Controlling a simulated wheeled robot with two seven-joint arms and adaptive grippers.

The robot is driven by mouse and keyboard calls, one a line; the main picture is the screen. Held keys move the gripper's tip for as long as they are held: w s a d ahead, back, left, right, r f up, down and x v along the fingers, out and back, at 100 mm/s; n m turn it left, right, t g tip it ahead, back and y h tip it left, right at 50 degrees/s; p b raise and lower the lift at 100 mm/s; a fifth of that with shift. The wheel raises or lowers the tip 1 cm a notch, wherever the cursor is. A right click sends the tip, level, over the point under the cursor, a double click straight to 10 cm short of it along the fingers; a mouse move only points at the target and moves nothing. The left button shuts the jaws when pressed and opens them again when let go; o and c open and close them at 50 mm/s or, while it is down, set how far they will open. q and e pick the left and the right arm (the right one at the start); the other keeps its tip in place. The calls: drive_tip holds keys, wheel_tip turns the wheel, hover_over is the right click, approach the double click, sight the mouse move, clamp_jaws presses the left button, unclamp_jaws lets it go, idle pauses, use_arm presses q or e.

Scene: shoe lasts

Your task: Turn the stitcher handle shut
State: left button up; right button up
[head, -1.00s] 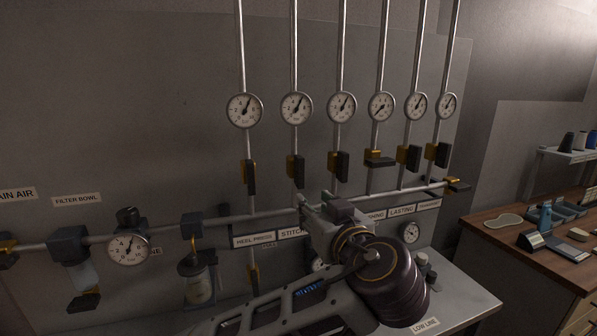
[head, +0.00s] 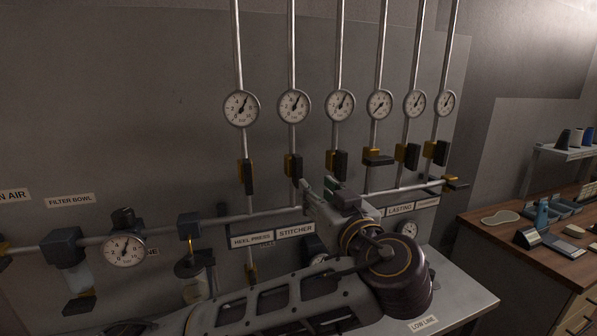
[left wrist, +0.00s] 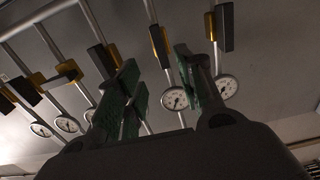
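The stitcher handle (head: 297,166) is a dark lever with a yellow part on the second pipe from the left, above the STITCHER label (head: 296,230). It stands upright, along its pipe. My left gripper (head: 318,189) is just below and to the right of it in the head view. In the left wrist view, the green-padded fingers of the left gripper (left wrist: 158,88) are spread apart, with nothing held. The stitcher handle (left wrist: 160,46) appears beyond the gap between them, apart from the pads. My right gripper is not in view.
Neighbouring upright handles stand close on both sides, the heel press one (head: 249,175) and the third (head: 340,163). The fourth handle (head: 378,158) lies crosswise. A horizontal pipe (head: 232,219) runs below. A workbench (head: 545,250) stands at the right.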

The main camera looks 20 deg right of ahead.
sight(300, 173)
use_arm(q)
drive_tip(key=w+p, duration=0.1)
drive_tip(key=w, duration=0.4)
drive_tip(key=w+p, duration=0.2)
drive_tip(key=w, duration=0.3)
drive_tip(key=shift+w+a+r, duration=0.1)
drive_tip(key=shift+w+a, duration=0.1)
drive_tip(key=shift+w, duration=0.1)
drive_tip(key=shift+w+p, duration=0.35)
drive_tip(key=shift+w, duration=0.6)
clamp_jaws()
